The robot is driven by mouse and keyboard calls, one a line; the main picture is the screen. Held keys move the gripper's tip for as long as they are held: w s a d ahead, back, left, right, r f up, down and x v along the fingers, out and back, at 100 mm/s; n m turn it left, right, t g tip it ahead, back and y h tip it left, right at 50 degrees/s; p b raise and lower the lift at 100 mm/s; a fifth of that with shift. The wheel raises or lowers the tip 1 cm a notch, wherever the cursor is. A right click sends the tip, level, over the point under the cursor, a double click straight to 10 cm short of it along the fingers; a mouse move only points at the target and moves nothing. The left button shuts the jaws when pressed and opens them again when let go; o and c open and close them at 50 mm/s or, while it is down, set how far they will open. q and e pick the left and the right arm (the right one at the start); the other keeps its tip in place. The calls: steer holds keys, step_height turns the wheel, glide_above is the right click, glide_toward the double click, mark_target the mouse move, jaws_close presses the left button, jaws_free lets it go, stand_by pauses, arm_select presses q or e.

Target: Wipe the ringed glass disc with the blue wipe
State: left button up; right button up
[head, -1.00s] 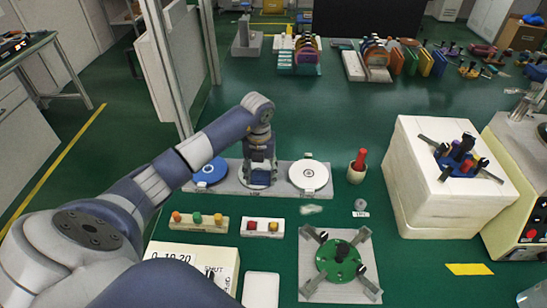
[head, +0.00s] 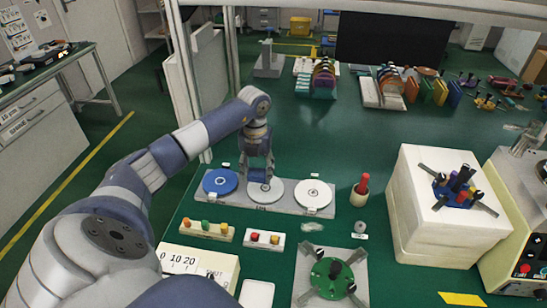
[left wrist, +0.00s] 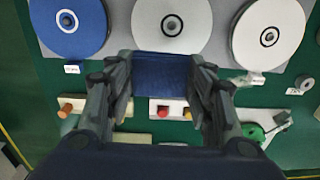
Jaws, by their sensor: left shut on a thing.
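Three round discs sit in a row on a pale base plate (head: 238,203). They are a blue disc (head: 220,182), a light grey middle disc (head: 264,195) and a white disc (head: 313,196) on the right. In the left wrist view the blue disc (left wrist: 68,27), middle disc (left wrist: 172,42) and right disc (left wrist: 290,25) each show a ring at the centre. My left gripper (head: 259,176) is over the back part of the middle disc. It is shut on the blue wipe (left wrist: 160,76), which spans between its fingers. I cannot tell whether the wipe touches the disc. My right gripper is out of view.
A green fixture (head: 332,277) is at the front, and a tall white block (head: 430,215) is at the right.

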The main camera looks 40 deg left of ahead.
arm_select(q)
steer(key=shift+a+f, duration=0.15)
steer(key=shift+a, duration=0.15)
step_height(320, 180, up, 3)
steer(key=shift+p, duration=1.1)
step_height(320, 180, up, 4)
steer(key=p, duration=0.3)
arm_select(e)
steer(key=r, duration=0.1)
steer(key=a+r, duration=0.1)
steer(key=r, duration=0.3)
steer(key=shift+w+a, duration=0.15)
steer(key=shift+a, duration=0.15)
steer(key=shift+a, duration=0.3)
arm_select(q)
steer(key=shift+d, duration=0.2)
